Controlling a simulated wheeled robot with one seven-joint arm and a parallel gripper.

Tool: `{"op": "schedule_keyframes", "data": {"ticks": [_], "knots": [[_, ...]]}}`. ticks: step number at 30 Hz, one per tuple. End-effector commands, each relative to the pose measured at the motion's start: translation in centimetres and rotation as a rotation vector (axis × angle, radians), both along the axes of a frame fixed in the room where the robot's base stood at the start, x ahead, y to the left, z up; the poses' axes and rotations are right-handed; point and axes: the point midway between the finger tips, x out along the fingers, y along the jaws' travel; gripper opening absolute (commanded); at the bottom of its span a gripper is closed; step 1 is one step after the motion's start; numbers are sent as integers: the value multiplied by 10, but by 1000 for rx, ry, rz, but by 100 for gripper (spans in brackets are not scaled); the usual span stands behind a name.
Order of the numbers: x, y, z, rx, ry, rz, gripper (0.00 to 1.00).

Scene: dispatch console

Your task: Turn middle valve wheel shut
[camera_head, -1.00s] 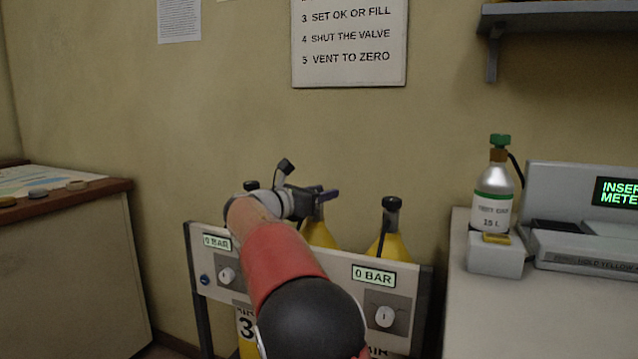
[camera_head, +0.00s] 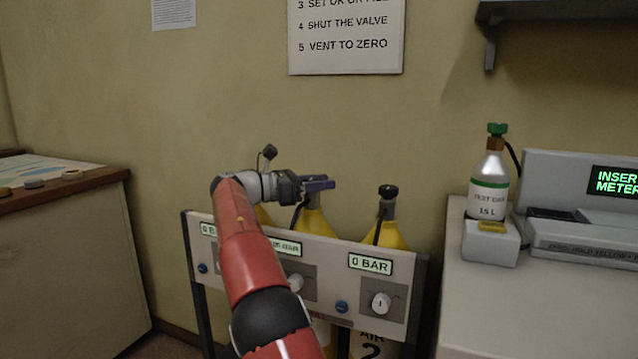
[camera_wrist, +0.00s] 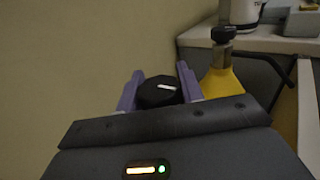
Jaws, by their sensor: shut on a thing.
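My gripper (camera_head: 318,184) is at the top of the middle yellow cylinder (camera_head: 316,222), behind the panel. In the wrist view, the black valve wheel (camera_wrist: 158,92) with a white mark sits between the two purple fingers of my gripper (camera_wrist: 160,88), which are shut on it. In the head view the fingers hide this wheel. The right cylinder (camera_head: 388,235) has its own black valve wheel (camera_head: 388,191), free of my gripper. The left cylinder is mostly hidden by my arm.
The panel (camera_head: 335,255) in front of the cylinders carries gauges and knobs; the right gauge (camera_head: 370,264) reads 0 BAR. A counter (camera_head: 520,300) at right holds a small test gas cylinder (camera_head: 490,185) and a display unit. A cabinet (camera_head: 70,260) stands at left.

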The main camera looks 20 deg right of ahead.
Motion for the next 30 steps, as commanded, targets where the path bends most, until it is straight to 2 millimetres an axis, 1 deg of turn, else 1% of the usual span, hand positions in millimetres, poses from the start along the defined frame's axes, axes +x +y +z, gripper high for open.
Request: {"op": "schedule_keyframes", "data": {"ticks": [9,10,14,15,22,24,26,30], "knots": [[0,0,0,0,1,0,15],[0,0,0,-1,1,0,40],[0,0,0,-1,1,0,57],[0,0,0,0,1,0,59],[0,0,0,-1,0,0,59],[1,3,0,-1,0,1,59],[1,8,0,-1,0,1,59],[3,31,0,-2,-1,3,59]]}}
